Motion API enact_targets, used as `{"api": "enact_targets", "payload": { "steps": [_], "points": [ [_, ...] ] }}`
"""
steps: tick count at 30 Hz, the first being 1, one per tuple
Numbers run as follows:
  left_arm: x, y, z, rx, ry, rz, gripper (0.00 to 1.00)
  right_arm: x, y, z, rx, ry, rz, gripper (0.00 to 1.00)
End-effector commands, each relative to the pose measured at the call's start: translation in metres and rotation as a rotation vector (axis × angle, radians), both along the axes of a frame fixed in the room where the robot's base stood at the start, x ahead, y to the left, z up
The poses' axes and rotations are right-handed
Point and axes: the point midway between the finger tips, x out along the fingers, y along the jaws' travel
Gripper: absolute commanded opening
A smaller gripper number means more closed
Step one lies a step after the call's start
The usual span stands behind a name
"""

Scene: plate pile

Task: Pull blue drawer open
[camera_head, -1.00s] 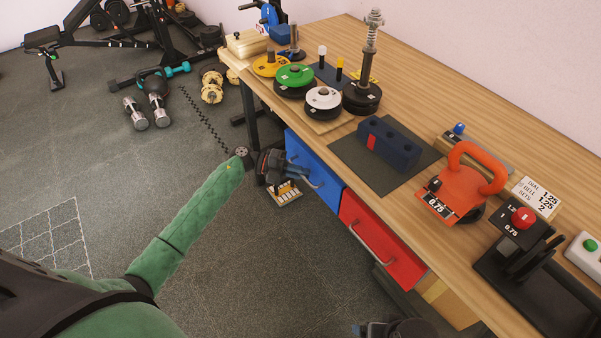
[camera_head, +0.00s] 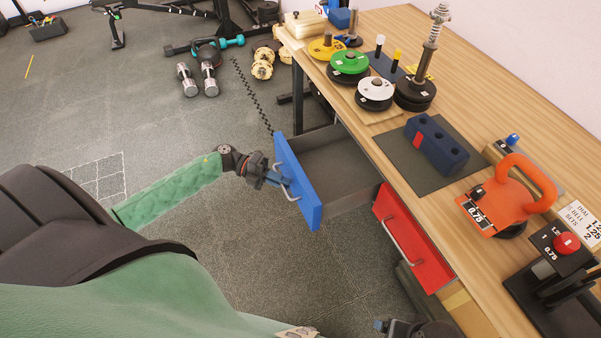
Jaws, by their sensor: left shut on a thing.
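The blue drawer (camera_head: 311,204) is pulled well out from under the wooden table, and its grey inside (camera_head: 345,161) shows and looks empty. Its silver handle (camera_head: 291,196) is on the front face. My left gripper (camera_head: 283,181) is shut on this handle, with the green-sleeved arm reaching in from the left; the fingertips are partly hidden against the drawer front. My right gripper (camera_head: 385,327) shows only in part at the bottom edge, low in front of the table, and its jaws are not clear.
A red drawer (camera_head: 408,240) beside the blue one is closed. The table (camera_head: 400,130) carries weight plates, a dark blue block (camera_head: 437,145) on a mat and an orange kettlebell-like piece (camera_head: 510,200). Dumbbells (camera_head: 208,78) lie on the floor.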

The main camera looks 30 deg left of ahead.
Motion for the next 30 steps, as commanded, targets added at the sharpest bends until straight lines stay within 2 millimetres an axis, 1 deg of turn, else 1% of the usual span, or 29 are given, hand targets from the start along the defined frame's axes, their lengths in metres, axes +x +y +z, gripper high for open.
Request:
{"api": "enact_targets", "payload": {
  "steps": [1, 3, 9, 13, 23, 24, 25, 30],
  "points": [
    [-0.008, 0.006, -0.001, 0.002, 0.004, 0.000, 0.00, -0.001, -0.001, 0.000, -0.001, 0.002, 0.000, 0.85],
    [-0.015, 0.011, -0.001, 0.002, 0.002, 0.000, 0.00, -0.001, -0.001, 0.001, -0.004, 0.003, 0.000, 0.85],
    [-0.028, 0.022, 0.000, 0.001, 0.001, 0.000, 0.00, -0.003, -0.004, 0.002, -0.010, 0.008, 0.003, 0.85],
    [-0.031, 0.024, -0.001, 0.001, 0.001, 0.000, 0.00, -0.003, -0.004, 0.002, -0.012, 0.009, 0.004, 0.85],
    [-0.032, 0.025, -0.001, 0.000, 0.000, 0.001, 0.00, -0.001, -0.003, 0.003, -0.009, 0.006, 0.002, 0.85],
    [-0.032, 0.025, -0.001, 0.000, 0.000, 0.001, 0.13, -0.001, -0.003, 0.003, -0.008, 0.005, 0.001, 0.85],
    [-0.032, 0.025, -0.001, 0.000, 0.000, 0.001, 0.19, -0.001, -0.002, 0.004, -0.008, 0.005, 0.001, 0.85],
    [-0.032, 0.025, 0.000, 0.000, 0.000, 0.001, 0.20, 0.000, 0.000, 0.005, -0.002, 0.004, -0.002, 0.85]
  ]
}}
